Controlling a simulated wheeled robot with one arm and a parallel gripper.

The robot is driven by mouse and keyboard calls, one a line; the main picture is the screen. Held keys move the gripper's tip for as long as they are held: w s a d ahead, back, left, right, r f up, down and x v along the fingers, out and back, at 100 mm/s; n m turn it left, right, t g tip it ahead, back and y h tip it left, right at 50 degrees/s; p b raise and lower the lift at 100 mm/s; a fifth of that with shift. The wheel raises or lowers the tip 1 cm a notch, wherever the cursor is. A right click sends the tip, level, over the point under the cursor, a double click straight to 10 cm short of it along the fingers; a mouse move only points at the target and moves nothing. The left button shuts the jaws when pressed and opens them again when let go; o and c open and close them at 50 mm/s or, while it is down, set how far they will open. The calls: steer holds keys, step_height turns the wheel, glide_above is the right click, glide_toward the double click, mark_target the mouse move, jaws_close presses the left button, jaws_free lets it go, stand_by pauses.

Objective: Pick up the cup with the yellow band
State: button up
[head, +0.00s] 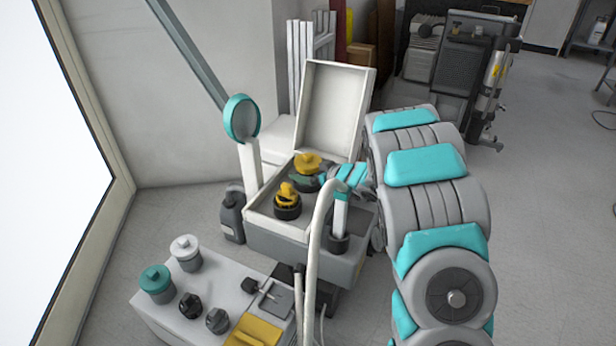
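Two dark, round, cup-like pieces with yellow parts sit in the open white box: one at the back (307,160) and one nearer the front (287,203). The yellow shows on top of each; I cannot tell which is the cup with the yellow band. My arm comes up from the lower right, and my gripper (344,175), with teal pads, is over the right side of the box, just right of the back piece. Its fingertips are too small and partly covered to read, so I cannot tell whether it touches that piece.
The white box (262,223) has a raised lid (335,108). A pale hose (315,250) and a teal-rimmed round head on a white post (242,120) stand close by. A low cabinet (225,275) carries several jars and knobs. Open floor (550,200) lies right.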

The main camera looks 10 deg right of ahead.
steer(key=c, duration=1.5)
steer(key=shift+r, duration=0.1)
